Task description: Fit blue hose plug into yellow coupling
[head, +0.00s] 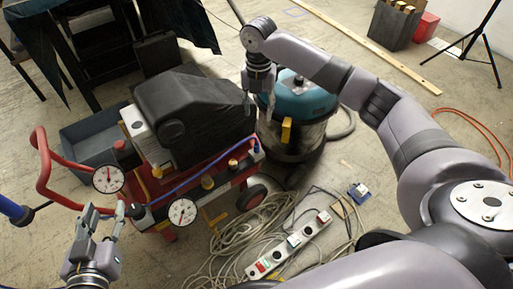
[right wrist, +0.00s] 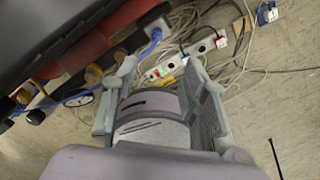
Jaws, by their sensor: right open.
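A blue hose (head: 190,182) runs along the front of the red compressor (head: 160,215); it also shows in the right wrist view (right wrist: 75,98). Its plug is too small to tell apart. Yellow-brass fittings sit on the compressor front, one near the middle (head: 208,183) and one further right (head: 233,165); one shows in the right wrist view (right wrist: 93,74). I cannot tell which is the coupling. My right gripper (head: 262,112) is open and empty, beside the compressor's right end; its spread fingers show in the right wrist view (right wrist: 160,95). My left gripper (head: 104,213) looks open, below the left gauge.
Two dial gauges (head: 108,179) and a red handle (head: 45,175) are near my left gripper. A teal-topped vacuum (head: 300,95) stands close to my right gripper. A power strip (head: 290,245) and tangled cables lie on the floor. Floor at the upper middle is partly clear.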

